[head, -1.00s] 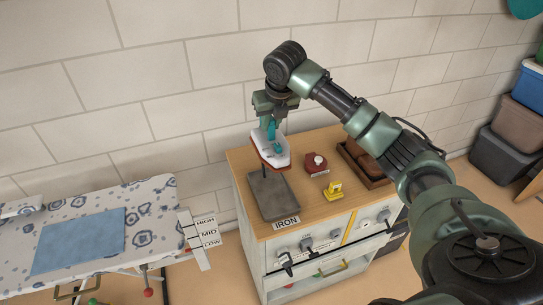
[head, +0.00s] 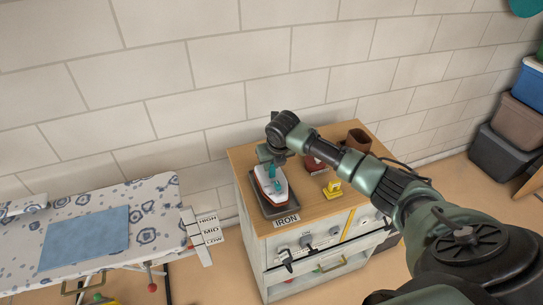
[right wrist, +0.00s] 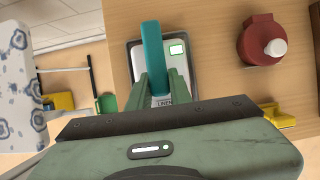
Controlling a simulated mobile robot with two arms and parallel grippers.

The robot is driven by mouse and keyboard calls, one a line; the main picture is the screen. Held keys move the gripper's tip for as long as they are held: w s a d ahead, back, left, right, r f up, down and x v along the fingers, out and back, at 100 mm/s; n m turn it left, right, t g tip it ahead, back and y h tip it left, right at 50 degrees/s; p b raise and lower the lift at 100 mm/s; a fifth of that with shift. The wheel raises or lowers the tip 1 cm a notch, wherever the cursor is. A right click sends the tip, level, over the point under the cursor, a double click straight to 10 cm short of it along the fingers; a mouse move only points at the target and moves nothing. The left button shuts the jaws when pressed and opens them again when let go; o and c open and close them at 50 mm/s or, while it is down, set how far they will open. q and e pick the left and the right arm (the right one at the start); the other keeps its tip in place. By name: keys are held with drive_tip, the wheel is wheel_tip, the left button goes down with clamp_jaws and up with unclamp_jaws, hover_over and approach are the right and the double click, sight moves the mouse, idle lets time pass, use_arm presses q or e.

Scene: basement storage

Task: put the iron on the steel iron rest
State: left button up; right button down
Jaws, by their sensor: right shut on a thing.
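The iron (head: 270,184) has a white body, a teal handle and a reddish-brown lower edge. It is over the dark grey steel iron rest (head: 281,211) on the wooden cabinet top, within the rest's outline; I cannot tell whether its sole touches. My right gripper (head: 270,166) is shut on the iron's handle. In the right wrist view the fingers (right wrist: 160,97) close around the teal handle (right wrist: 151,50), with the rest's rim (right wrist: 133,58) around the iron. My left gripper is not in view.
On the cabinet top (head: 320,210) are a yellow item (head: 333,189) and a red container (head: 314,163), which shows with a white cap in the right wrist view (right wrist: 262,40). An ironing board (head: 150,195) with a blue cloth (head: 85,238) stands left. Stacked bins (head: 510,125) are at right.

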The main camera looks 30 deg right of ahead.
sight(276, 182)
drive_tip(key=shift+x, duration=0.9)
drive_tip(key=c, duration=1.3)
unclamp_jaws()
drive_tip(key=shift+s+a+f, duration=0.1)
drive_tip(key=shift+s+f, duration=0.1)
drive_tip(key=shift+s, duration=0.15)
drive_tip(key=shift+r, duration=0.1)
drive_tip(key=b+v, duration=0.1)
drive_tip(key=v, duration=1.1)
